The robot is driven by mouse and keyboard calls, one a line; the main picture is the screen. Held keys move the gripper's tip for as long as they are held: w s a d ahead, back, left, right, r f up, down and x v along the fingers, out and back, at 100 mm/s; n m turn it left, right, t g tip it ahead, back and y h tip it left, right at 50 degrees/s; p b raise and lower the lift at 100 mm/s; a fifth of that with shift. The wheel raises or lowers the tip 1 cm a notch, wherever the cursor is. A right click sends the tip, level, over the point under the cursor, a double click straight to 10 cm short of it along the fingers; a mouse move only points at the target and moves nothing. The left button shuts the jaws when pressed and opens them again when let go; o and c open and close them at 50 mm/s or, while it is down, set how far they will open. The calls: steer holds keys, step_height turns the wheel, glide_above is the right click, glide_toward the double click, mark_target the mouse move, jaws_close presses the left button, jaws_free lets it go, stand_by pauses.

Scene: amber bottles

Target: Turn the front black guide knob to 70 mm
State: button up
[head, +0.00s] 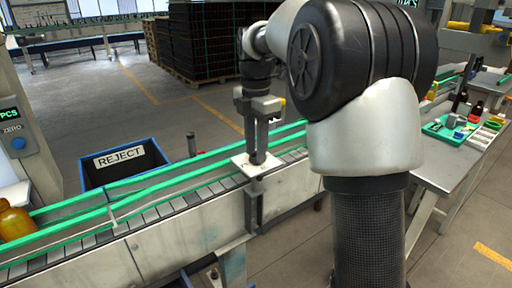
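A small black knob (257,158) shows on a white plate (243,161) at the near side of the conveyor, in the middle of the head view. The plate's markings are too small to read, so I cannot tell the setting. My gripper (258,150) points down from above, with its fingertips right at the knob. Two grey fingers show close together. I cannot tell whether they touch or grip the knob, and they partly hide it.
The conveyor (170,208) has green guide rails (170,170). An amber bottle (14,222) is at far left. A blue REJECT bin (122,164) stands behind the conveyor. A side table (440,170) with a green tray (437,133) is at right. My arm hides the centre right.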

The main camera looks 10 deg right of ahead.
steer(key=shift+c, duration=1.4)
